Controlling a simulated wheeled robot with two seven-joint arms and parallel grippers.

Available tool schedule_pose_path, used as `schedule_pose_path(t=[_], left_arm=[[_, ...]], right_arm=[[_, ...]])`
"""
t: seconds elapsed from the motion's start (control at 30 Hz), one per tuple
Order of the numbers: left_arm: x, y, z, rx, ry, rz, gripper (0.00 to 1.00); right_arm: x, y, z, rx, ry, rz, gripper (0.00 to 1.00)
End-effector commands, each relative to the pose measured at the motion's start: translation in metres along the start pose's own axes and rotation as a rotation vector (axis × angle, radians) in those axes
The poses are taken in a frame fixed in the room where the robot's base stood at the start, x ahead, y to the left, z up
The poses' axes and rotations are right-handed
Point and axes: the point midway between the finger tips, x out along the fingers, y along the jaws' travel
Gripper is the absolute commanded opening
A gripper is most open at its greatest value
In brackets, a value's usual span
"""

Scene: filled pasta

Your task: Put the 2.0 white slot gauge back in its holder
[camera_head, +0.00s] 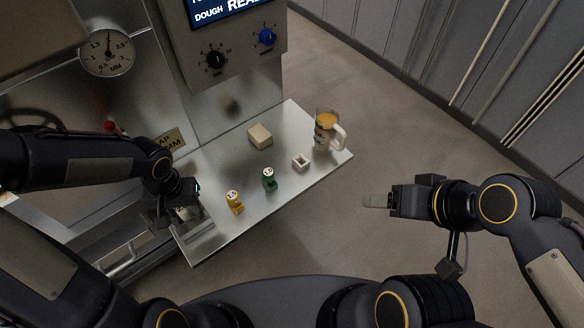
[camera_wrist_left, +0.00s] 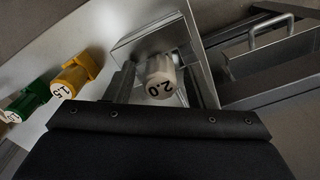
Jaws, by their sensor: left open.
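The white slot gauge (camera_wrist_left: 160,78), its round cap marked 2.0, shows in the left wrist view. My left gripper (camera_wrist_left: 160,88) is open, with one finger on either side of the gauge and gaps between. In the head view the left gripper (camera_head: 174,212) is at the counter's left end and hides most of the gauge. A square metal piece (camera_wrist_left: 132,47) lies just beyond the gauge; I cannot tell whether it is the holder or whether the gauge sits in it. My right gripper (camera_head: 378,201) is over the floor, apart from the counter.
A yellow gauge (camera_head: 235,203) and a green gauge (camera_head: 269,180) stand on the metal counter (camera_head: 222,233) right of my left gripper. Farther back are a beige block (camera_head: 260,136), a small white square frame (camera_head: 301,162) and a jug (camera_head: 325,130). A metal handle (camera_wrist_left: 270,32) is at right.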

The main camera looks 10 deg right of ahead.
Motion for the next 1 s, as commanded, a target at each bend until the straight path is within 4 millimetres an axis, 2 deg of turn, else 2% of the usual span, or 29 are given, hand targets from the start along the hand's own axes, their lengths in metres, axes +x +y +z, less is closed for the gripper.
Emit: schedule_pose_path(t=[0.83, 1.0], left_arm=[[0.0, -0.0001, 0.0, 0.0, 0.0, 0.0, 0.49], [0.0, -0.0001, 0.0, 0.0, 0.0, 0.0, 0.28]], right_arm=[[0.0026, 0.0012, 0.0012, 0.0, 0.0, 0.0, 0.64], [0.0026, 0.0012, 0.0012, 0.0, 0.0, 0.0, 0.64]])
